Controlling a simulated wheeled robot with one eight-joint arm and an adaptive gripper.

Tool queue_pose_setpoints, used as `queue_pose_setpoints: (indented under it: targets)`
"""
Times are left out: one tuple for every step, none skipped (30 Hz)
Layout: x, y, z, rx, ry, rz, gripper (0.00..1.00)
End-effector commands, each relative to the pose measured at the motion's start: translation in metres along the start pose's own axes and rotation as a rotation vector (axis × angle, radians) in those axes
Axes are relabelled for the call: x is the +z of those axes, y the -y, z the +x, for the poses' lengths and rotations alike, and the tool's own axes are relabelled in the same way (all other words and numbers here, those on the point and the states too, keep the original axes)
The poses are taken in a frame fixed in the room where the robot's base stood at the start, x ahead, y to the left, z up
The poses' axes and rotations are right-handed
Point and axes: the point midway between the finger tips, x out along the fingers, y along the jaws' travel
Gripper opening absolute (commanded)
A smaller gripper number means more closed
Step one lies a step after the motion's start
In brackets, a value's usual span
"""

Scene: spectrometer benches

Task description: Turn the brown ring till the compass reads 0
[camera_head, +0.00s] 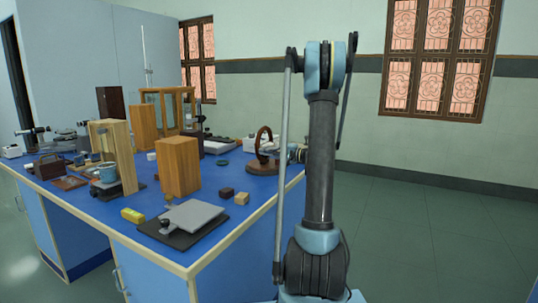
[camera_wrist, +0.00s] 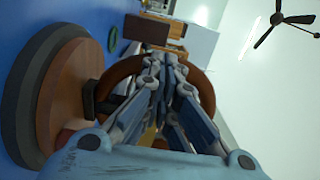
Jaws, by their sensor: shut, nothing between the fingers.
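The brown ring (camera_head: 257,141) stands upright on a round wooden base (camera_head: 262,169) near the right edge of the blue bench. In the wrist view the ring (camera_wrist: 207,90) shows behind my gripper's fingers (camera_wrist: 170,62), and its base (camera_wrist: 72,95) fills the left side. My gripper (camera_head: 296,153) is at the ring's right side in the head view, with its fingers shut and nothing held. The fingers overlap the ring in the wrist view; I cannot tell whether they touch it. The compass dial and its reading cannot be made out.
A wooden block (camera_head: 179,167), a flat grey plate (camera_head: 193,217), a yellow box (camera_head: 133,215) and small cubes (camera_head: 242,198) stand on the bench (camera_head: 215,188). A glass-fronted case (camera_head: 168,110) stands farther back. The floor (camera_head: 430,225) to the right is clear.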

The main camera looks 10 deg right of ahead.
Motion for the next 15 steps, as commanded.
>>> queue_pose_setpoints:
  targets:
    - [0.0,0.0,0.0,0.0,0.0,0.0,0.0]
    - [0.0,0.0,0.0,0.0,0.0,0.0,0.0]
    - [0.0,0.0,0.0,0.0,0.0,0.0,0.0]
    - [0.0,0.0,0.0,0.0,0.0,0.0,0.0]
    - [0.0,0.0,0.0,0.0,0.0,0.0,0.0]
    - [0.0,0.0,0.0,0.0,0.0,0.0,0.0]
    - [0.0,0.0,0.0,0.0,0.0,0.0,0.0]
    - [0.0,0.0,0.0,0.0,0.0,0.0,0.0]
    - [0.0,0.0,0.002,0.0,0.0,0.0,0.0]
    - [0.001,0.0,0.003,0.0,0.001,0.0,0.0]
    - [0.001,0.0,0.005,0.0,0.001,0.0,0.0]
    - [0.002,0.0,0.008,0.0,0.002,0.0,0.0]
    - [0.002,0.0,0.011,0.0,0.002,0.0,0.0]
    - [0.003,0.0,0.013,0.0,0.003,0.0,0.0]
    - [0.003,0.0,0.014,0.0,0.002,0.0,0.0]
